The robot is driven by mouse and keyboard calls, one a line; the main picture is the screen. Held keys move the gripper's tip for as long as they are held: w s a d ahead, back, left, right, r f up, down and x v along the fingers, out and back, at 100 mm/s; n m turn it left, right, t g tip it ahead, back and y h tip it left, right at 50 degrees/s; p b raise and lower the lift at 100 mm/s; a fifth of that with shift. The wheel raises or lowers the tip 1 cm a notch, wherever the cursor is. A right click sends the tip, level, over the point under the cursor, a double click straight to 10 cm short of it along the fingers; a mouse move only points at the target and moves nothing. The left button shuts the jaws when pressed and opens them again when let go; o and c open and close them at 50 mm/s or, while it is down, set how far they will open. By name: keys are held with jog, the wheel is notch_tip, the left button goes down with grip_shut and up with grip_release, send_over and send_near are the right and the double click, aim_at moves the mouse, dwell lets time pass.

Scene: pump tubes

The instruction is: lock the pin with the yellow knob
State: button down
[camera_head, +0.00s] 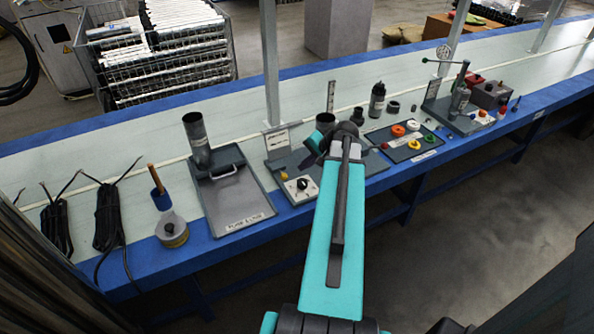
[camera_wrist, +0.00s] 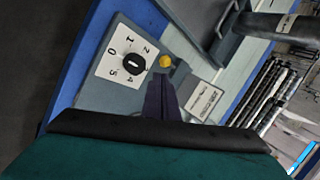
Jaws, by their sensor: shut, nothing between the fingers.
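The yellow knob (camera_wrist: 166,61) stands on a grey plate (camera_wrist: 103,93), beside a white dial panel (camera_wrist: 107,62) with a black rotary knob (camera_wrist: 132,63). The pin itself cannot be made out. My gripper (camera_wrist: 160,82) is shut and empty, with its dark fingers just below the yellow knob in the wrist picture. In the head view my gripper (camera_head: 312,152) is over the back of the plate; a gap to the knob cannot be judged.
A grey tray (camera_head: 236,194) with a dark upright cylinder (camera_head: 196,140) stands left of the plate. A board with coloured rings (camera_head: 410,142) and a clamp station (camera_head: 462,106) are to the right. A grey post (camera_head: 270,65) rises behind the plate. Cables (camera_head: 108,218) lie far left.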

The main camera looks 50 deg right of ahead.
aim_at(287, 178)
jog(key=shift+p+x, duration=0.65)
jog(key=shift+x, duration=4.2)
jog(key=shift+w+d, duration=0.2)
jog(key=shift+w, duration=0.3)
jog(key=shift+w+d, duration=0.25)
jog(key=shift+w, duration=0.25)
jog(key=shift+r, duration=0.15)
jog(key=shift+s+r, duration=0.15)
jog(key=p+v, duration=0.4)
jog(key=v, duration=0.5)
jog(key=shift+s+r, duration=0.15)
jog(key=shift+s, duration=0.05)
